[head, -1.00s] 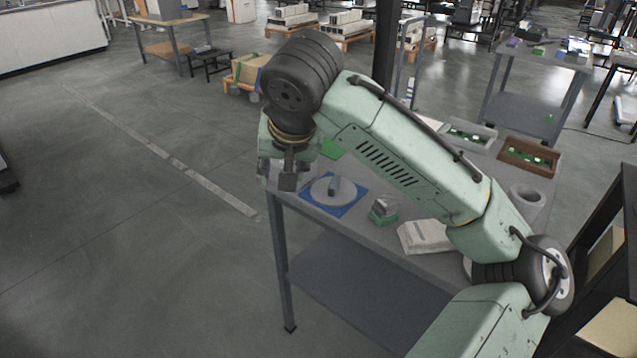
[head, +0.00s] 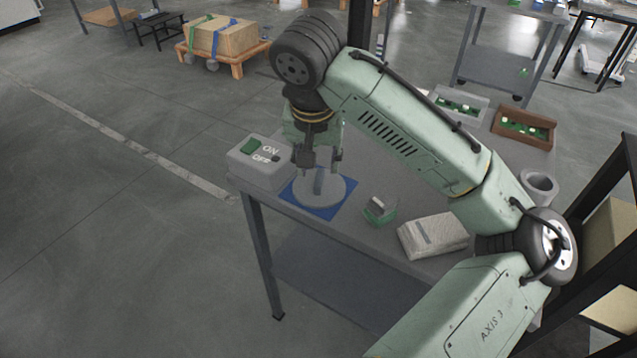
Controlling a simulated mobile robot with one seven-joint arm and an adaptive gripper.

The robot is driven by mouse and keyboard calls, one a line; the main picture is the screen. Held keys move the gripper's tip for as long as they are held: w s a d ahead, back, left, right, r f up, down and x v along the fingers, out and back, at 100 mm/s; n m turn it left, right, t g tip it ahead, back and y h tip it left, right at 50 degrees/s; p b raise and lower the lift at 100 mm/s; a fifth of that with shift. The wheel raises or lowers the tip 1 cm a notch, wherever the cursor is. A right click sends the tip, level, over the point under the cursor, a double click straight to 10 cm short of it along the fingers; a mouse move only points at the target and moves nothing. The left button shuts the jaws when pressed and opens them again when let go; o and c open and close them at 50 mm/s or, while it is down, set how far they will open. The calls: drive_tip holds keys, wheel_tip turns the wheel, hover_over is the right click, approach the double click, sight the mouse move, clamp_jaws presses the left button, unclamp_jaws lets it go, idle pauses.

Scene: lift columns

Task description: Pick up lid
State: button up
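The lid (head: 333,193) is a round grey disc with an upright grey handle (head: 319,181) at its middle. It lies on a blue square mat (head: 309,208) at the near left part of the grey table. My gripper (head: 321,168) points down just above the lid, its two fingers apart, one toward each side of the handle. I cannot tell whether the fingertips touch the handle or the lid.
A grey box marked ON and OFF (head: 262,176) stands close left of the lid. Right of it are a small green holder (head: 381,211), a white packet (head: 447,233), and a grey ring (head: 540,184). A grey tray (head: 459,104) and brown tray (head: 523,128) sit farther back.

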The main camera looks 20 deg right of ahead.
sight(319, 178)
drive_tip(key=shift+p+x, duration=0.5)
drive_tip(key=shift+x, duration=2.2)
drive_tip(key=shift+c, duration=0.6)
clamp_jaws()
